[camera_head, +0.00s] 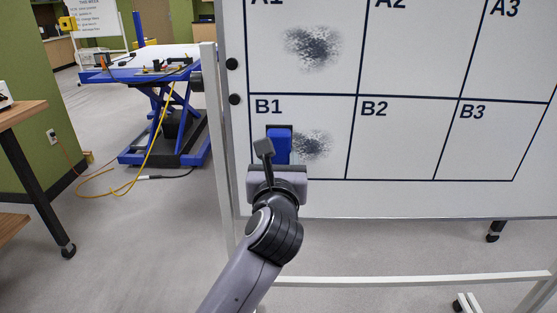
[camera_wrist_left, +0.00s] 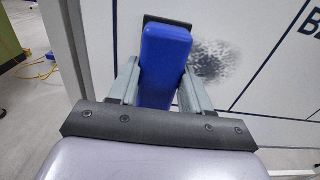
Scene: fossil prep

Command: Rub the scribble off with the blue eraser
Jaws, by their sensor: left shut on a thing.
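The whiteboard (camera_head: 420,140) has a grid of cells marked A1 to B3. One dark scribble (camera_head: 313,47) is in cell A1, and another scribble (camera_head: 314,146) is in cell B1. My left gripper (camera_head: 277,158) is shut on the blue eraser (camera_head: 279,143), in front of the left part of B1. In the left wrist view the eraser (camera_wrist_left: 165,65) stands between the two fingers, its dark pad (camera_wrist_left: 168,20) on the board side. The B1 scribble (camera_wrist_left: 208,60) shows just right of it. I cannot tell whether the pad touches the board. My right gripper is out of view.
The board's white frame post (camera_head: 219,150) stands left of the gripper, with a lower crossbar (camera_head: 420,279) near the floor. A blue lift table (camera_head: 150,75) with a yellow cable is behind at left. A wooden bench (camera_head: 18,115) is at the far left.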

